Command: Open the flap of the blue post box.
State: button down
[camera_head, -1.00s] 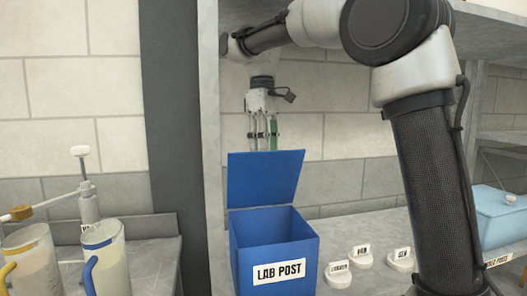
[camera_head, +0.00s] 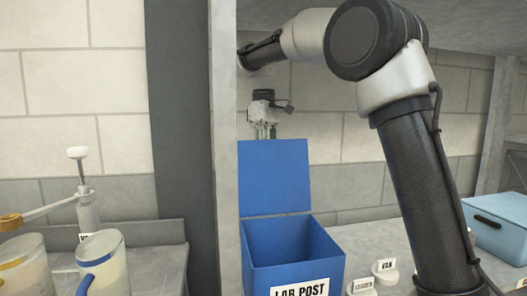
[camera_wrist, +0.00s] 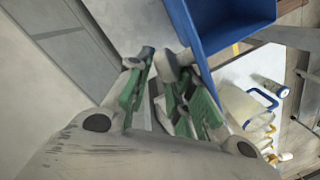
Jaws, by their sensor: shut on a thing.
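The blue post box (camera_head: 292,246) stands on the grey shelf with its top open and a label reading LAB POST on its front. Its flap (camera_head: 274,178) stands raised along the back of the opening. My gripper (camera_head: 266,131) is behind the flap's top edge, pointing down, its fingertips hidden by the flap. In the wrist view, the green-padded fingers of my gripper (camera_wrist: 162,60) are close beside the blue box (camera_wrist: 225,22). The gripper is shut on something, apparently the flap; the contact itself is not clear.
A grey upright (camera_head: 224,200) is close to the box's left. White labelled stands (camera_head: 384,272) and a light blue bin (camera_head: 499,226) are to the right. Jugs (camera_head: 101,262) and a pump (camera_head: 85,200) stand on the left bench. My arm crosses the right side.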

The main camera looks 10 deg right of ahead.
jog(key=shift+w+d+f, duration=0.1)
jog(key=shift+d+f, duration=0.1)
jog(key=shift+d, duration=0.45)
jog(key=c, duration=1.5)
grip_release()
jog(key=o, duration=0.3)
jog(key=shift+d, duration=0.3)
jog(key=shift+o, duration=0.2)
jog(key=shift+r, duration=0.15)
jog(key=shift+w+a+r, duration=0.1)
jog(key=shift+r, duration=0.05)
notch_tip(320, 180, up, 7)
jog(key=shift+w, duration=0.45)
jog(key=shift+a, duration=0.15)
